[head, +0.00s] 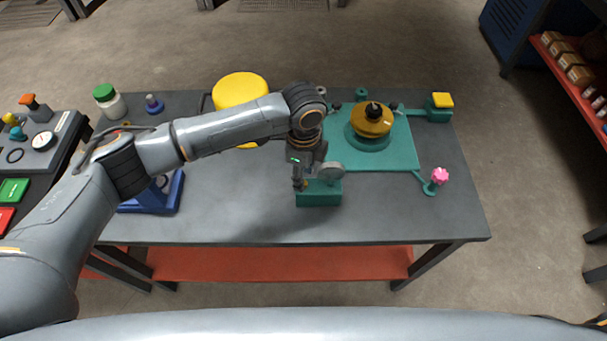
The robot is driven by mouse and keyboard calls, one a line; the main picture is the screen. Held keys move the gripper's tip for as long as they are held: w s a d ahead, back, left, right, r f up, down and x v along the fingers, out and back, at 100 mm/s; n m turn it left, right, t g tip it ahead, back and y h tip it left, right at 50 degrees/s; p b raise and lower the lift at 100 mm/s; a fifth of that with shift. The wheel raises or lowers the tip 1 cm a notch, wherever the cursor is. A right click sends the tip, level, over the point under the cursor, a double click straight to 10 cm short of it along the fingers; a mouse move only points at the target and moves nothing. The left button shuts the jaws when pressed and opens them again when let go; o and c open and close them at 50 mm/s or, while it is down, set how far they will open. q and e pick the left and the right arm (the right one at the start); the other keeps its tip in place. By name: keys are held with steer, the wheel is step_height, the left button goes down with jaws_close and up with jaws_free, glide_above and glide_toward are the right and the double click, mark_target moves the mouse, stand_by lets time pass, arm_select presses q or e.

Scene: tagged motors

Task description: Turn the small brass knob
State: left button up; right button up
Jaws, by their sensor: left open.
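My left arm reaches across the bench from the left, and my left gripper (303,180) points down at the front edge of the green fixture. It is over a small green block (319,198) that has a round grey disc (332,172) on top. The gripper is open. A tiny brass-coloured spot, possibly the small brass knob (304,185), shows at the fingertips. The fingers largely hide it, and I cannot tell whether they touch it. My right gripper is not in view.
The green plate (402,152) carries a yellow round part with a black knob (373,118). A yellow square button (442,100) and a pink knob (440,175) stand at its right. A yellow round thing (240,90) is behind my arm. The bench front (235,215) is clear.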

arm_select(q)
steer(key=shift+f, duration=1.1)
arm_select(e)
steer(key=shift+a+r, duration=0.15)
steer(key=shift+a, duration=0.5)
arm_select(q)
jaws_close()
steer(key=shift+r, duration=0.1)
steer(key=n+p, duration=0.3)
steer(key=p, duration=0.1)
steer(key=shift+r+n, duration=0.2)
steer(key=shift+n, duration=0.2)
steer(key=shift+f+n+p, duration=0.1)
steer(key=shift+n+p, duration=0.2)
steer(key=shift+p, duration=0.15)
steer(key=shift+f, duration=0.15)
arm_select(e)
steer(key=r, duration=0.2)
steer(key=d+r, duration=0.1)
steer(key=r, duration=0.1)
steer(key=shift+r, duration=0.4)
